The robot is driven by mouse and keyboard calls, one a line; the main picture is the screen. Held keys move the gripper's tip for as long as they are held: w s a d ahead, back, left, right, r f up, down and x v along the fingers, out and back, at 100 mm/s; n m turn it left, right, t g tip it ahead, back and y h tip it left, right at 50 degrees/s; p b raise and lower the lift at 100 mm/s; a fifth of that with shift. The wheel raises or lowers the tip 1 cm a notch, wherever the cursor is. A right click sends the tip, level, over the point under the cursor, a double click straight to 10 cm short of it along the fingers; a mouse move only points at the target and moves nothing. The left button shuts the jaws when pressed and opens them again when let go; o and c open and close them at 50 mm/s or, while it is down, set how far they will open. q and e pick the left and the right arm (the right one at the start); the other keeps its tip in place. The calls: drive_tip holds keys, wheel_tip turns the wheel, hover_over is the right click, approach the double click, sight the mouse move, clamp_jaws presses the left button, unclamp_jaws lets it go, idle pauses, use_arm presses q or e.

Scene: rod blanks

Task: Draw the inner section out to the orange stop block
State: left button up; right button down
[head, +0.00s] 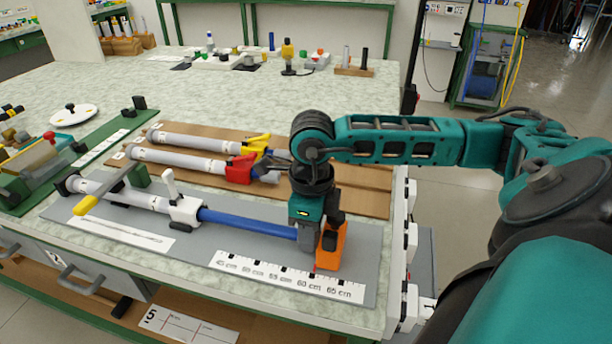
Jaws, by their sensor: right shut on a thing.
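A telescoping tube lies along a grey mat (368,282). Its white outer section (140,197) is at the left, and the blue inner section (250,223) runs out of it to the right. My right gripper (309,238) points down and is shut on the right end of the blue inner section, hiding that end. The orange stop block (333,247) stands just right of the gripper, partly covered by it. I cannot tell whether the section's end touches the block. My left gripper is not in view.
A white clamp (186,210) with an upright lever sits where blue meets white. A yellow-tipped lever (87,205) is at the left. A centimetre scale (288,276) lies in front. Two more white tubes with red (240,168) and yellow (254,145) clamps lie behind.

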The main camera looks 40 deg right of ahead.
drive_tip(key=c, duration=0.8)
unclamp_jaws()
wheel_tip(320, 180, up, 13)
drive_tip(key=shift+f+p, duration=0.1)
drive_tip(key=shift+p, duration=1.1)
